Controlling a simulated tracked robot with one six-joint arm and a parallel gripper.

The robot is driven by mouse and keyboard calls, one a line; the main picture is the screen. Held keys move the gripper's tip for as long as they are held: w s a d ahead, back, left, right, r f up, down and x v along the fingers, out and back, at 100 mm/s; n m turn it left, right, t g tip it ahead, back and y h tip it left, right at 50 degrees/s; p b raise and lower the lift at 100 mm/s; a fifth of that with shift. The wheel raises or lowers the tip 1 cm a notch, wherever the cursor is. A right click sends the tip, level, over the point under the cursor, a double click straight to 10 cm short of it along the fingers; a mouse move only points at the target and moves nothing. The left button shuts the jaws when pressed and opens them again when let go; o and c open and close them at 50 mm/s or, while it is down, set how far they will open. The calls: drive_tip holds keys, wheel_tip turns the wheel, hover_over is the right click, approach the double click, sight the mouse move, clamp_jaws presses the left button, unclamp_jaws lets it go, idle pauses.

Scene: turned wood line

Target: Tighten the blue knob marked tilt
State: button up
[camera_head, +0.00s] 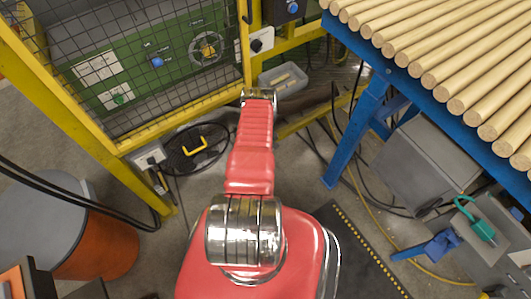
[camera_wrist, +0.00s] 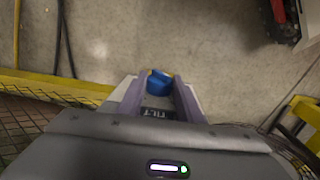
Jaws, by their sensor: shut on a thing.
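In the wrist view my gripper (camera_wrist: 160,82) is shut on a blue knob (camera_wrist: 158,87), with a pale purple finger on each side of it. A dark plate (camera_wrist: 158,114) with light letters, seemingly part of "TILT", shows just below the knob between the fingers. The knob's sides are partly hidden by the fingers, and its turn position cannot be told. In the head view my red arm reaches away towards the yellow frame, and my gripper and this knob cannot be made out there.
A yellow-framed mesh guard (camera_head: 190,90) stands at left before a green panel (camera_head: 185,25) with another blue knob (camera_head: 157,62) and a handwheel (camera_head: 207,48). A blue-legged table (camera_head: 345,140) carries wooden rods (camera_head: 450,60) at right. An orange bin (camera_head: 105,250) and cables flank my arm.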

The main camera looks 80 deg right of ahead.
drive_tip(key=shift+s+t+y, duration=0.15)
drive_tip(key=shift+t+y, duration=0.15)
idle(0.4)
drive_tip(key=o, duration=1)
drive_tip(key=shift+o, duration=0.2)
